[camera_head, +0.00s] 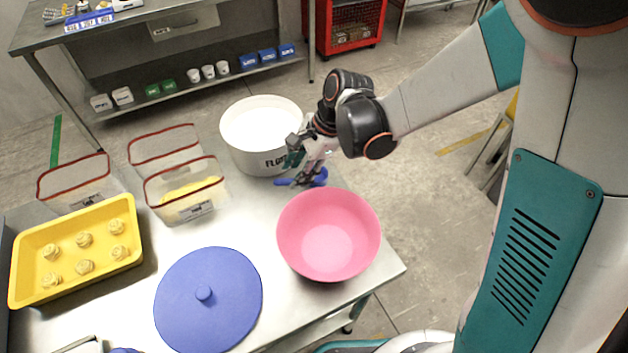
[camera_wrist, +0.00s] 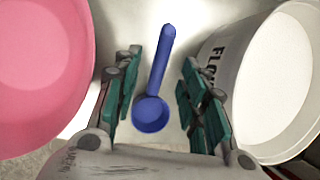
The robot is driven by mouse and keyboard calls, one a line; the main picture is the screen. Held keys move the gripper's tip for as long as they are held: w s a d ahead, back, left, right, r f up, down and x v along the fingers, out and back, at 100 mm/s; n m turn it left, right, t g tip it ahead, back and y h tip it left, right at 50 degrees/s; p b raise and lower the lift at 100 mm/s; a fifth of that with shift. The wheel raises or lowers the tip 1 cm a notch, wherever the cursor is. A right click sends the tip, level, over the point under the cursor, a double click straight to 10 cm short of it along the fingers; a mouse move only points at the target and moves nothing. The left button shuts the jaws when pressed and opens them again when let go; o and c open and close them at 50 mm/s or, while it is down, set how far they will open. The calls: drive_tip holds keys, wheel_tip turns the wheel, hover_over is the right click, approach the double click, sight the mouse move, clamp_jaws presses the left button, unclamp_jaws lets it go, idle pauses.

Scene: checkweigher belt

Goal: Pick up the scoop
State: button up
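The blue scoop (camera_wrist: 154,108) lies on the metal table between the pink bowl and the flour tub. In the wrist view its handle points up the picture and its round cup is toward my palm. In the head view the scoop (camera_head: 284,182) is partly hidden by my gripper (camera_head: 308,172). My gripper (camera_wrist: 163,75) is open, with one teal-padded finger on each side of the scoop and a gap on both sides. The fingers do not appear to touch it.
The pink bowl (camera_head: 328,235) is close on one side of my gripper, the white flour tub (camera_head: 258,160) on the other. A blue round lid (camera_head: 208,298), clear red-rimmed containers (camera_head: 186,190) and a yellow tray (camera_head: 75,290) with dough pieces fill the table's left.

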drive_tip(key=shift+b+x, duration=1.25)
drive_tip(key=shift+x, duration=1.45)
drive_tip(key=shift+d, duration=0.1)
clamp_jaws()
